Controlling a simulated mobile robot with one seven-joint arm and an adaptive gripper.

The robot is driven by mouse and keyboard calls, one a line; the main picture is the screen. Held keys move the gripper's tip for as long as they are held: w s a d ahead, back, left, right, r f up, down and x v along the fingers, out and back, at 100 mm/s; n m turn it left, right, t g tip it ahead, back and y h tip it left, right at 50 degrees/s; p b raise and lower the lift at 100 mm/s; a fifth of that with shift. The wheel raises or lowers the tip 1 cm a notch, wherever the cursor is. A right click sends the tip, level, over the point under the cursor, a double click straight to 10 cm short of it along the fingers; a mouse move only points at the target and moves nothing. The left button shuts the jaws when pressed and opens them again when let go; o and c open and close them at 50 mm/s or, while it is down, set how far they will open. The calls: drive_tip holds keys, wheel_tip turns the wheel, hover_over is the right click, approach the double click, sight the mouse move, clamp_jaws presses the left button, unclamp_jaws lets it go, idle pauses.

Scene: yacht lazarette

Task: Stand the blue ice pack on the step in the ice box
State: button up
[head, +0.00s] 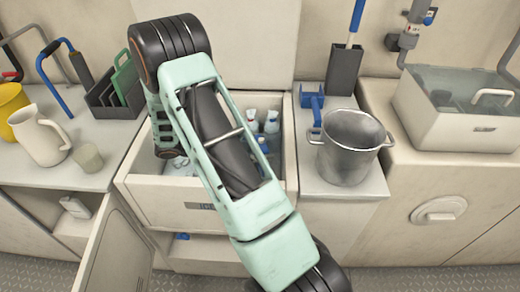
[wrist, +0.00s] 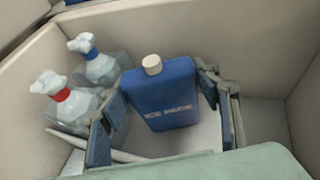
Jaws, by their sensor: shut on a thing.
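The blue ice pack (wrist: 160,93), a flat bottle shape with a white cap and pale lettering, is upright between the fingers of my gripper (wrist: 163,122) in the wrist view. The gripper is shut on its sides. The pack is inside the ice box (wrist: 110,22), above or on a pale surface (wrist: 205,137); I cannot tell if its base touches, or if that surface is the step. In the head view the ice box (head: 160,205) is open at the middle of the counter, and my arm covers much of it and hides the gripper.
Two spray bottles, one with a red collar (wrist: 62,104) and one with a blue collar (wrist: 98,65), stand left of the pack. A steel pot (head: 350,150) stands right of the box, a white jug (head: 40,138) and beaker (head: 88,157) left. A cabinet door (head: 115,245) hangs open in front.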

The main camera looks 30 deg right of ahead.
drive_tip(key=shift+f, duration=0.1)
drive_tip(key=o, duration=1.4)
drive_tip(key=shift+r, duration=0.2)
drive_tip(key=p+v, duration=0.2)
drive_tip(key=v, duration=1)
drive_tip(key=shift+w+f+p, duration=0.1)
drive_tip(key=shift+p, duration=0.25)
drive_tip(key=shift+a, duration=0.1)
